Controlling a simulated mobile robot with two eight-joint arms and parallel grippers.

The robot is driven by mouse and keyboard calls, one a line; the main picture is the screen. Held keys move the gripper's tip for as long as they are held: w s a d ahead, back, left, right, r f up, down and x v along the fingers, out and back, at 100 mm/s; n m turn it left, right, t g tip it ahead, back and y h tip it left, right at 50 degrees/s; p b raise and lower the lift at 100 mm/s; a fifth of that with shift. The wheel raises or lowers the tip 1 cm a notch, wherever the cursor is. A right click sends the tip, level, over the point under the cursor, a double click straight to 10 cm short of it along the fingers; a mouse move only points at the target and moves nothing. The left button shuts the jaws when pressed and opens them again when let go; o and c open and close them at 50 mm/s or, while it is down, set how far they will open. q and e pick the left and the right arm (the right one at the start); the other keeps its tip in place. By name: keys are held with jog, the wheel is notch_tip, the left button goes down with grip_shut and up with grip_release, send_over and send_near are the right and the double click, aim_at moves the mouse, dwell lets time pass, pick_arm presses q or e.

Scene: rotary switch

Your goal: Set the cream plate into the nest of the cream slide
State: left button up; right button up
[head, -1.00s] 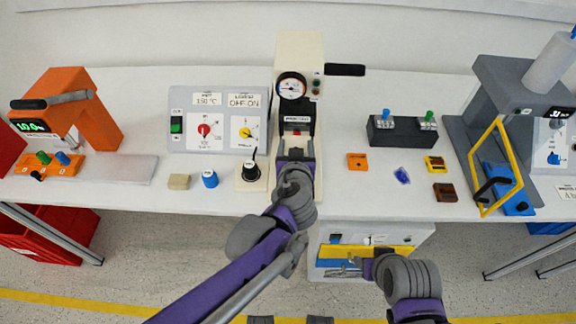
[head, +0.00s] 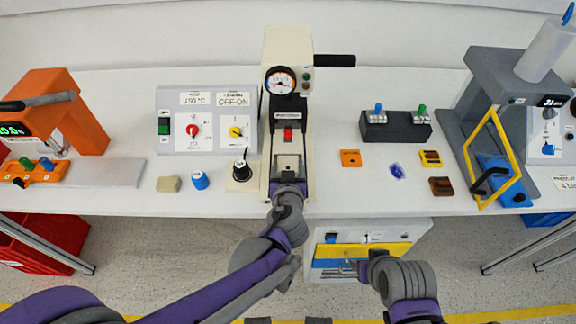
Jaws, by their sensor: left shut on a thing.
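The cream plate (head: 236,185) lies on the table just left of the cream press, with a black knob (head: 242,170) standing on it. The cream slide (head: 267,188) runs out from under the press toward me. My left gripper (head: 288,178) is at the near end of the slide and shut, apparently on the slide's front part. The gripper and wrist hide the exact grip and part of the slide; I cannot make out the nest clearly. My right gripper (head: 347,266) is low in front of the drawer unit, apart from the plate and slide; its finger gap is unclear.
The cream press (head: 288,50) has a gauge and a black lever (head: 334,61) reaching right. A beige block (head: 168,184) and blue knob (head: 200,180) lie left of the plate. A grey switch panel (head: 207,97) stands behind them. Small orange, yellow and brown parts lie right.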

pick_arm(q)
jog(key=o, duration=1.3)
jog(key=shift+r, duration=0.2)
jog(key=p+v, duration=0.2)
jog(key=v, duration=1)
jog(key=shift+p, duration=0.3)
jog(key=s+a+g+y+p, duration=0.3)
jog(key=a+g+p, duration=0.1)
jog(key=a, duration=0.8)
jog(key=shift+s+a+r+g+h+p, duration=0.45)
jog(key=shift+s+a+g+p, duration=0.4)
jog(key=shift+s, duration=0.55)
jog(key=shift+s+a+r+g+h+p, duration=0.35)
jog(key=shift+s+a+g+h, duration=0.2)
jog(key=shift+s+a, duration=0.7)
jog(key=shift+s+a+r+g+h+p, duration=0.3)
jog(key=shift+s+a+g+h+p, duration=0.35)
jog(key=shift+s, duration=0.9)
